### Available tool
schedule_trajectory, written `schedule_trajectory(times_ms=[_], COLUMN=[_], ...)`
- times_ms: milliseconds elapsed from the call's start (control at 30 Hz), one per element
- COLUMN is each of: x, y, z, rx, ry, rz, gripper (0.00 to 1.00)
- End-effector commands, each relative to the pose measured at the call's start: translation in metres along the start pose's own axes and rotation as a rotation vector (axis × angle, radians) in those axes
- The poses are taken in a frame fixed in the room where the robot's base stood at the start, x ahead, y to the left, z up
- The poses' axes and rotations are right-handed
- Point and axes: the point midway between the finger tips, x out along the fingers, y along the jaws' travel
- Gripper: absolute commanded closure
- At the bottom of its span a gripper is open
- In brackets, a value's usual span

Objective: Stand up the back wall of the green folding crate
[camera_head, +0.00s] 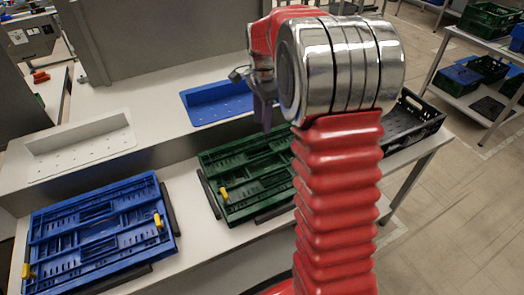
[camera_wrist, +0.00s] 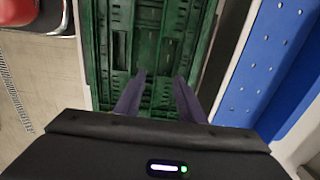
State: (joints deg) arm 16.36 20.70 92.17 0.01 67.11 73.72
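The green folding crate (camera_head: 240,172) lies folded flat on the table in the head view, its walls down, with a yellow latch (camera_head: 223,194) at its left. My arm hides its right part. My gripper (camera_head: 264,122) is over the crate's back side in the head view. In the wrist view the green crate (camera_wrist: 150,40) fills the upper middle, and my gripper (camera_wrist: 160,76) has its two dark fingers apart over it, with green panel showing between them. I see nothing held. Whether the fingertips touch the crate I cannot tell.
A folded blue crate (camera_head: 100,228) with yellow latches lies to the left. A blue perforated tray (camera_head: 215,104) and a white one (camera_head: 80,150) are on the raised ledge behind. A black open crate (camera_head: 408,118) stands at the right. A shelf with green crates (camera_head: 490,20) is farther right.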

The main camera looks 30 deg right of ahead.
Motion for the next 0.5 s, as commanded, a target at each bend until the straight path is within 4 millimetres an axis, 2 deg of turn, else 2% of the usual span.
schedule_trajectory(times_ms=[267,500], x=[0.017,0.051], y=[0.001,0.001], z=[0.000,0.000], rx=[-0.001,-0.002], ry=[-0.001,-0.001], rz=[0.003,0.003], gripper=[0.64,0.64])
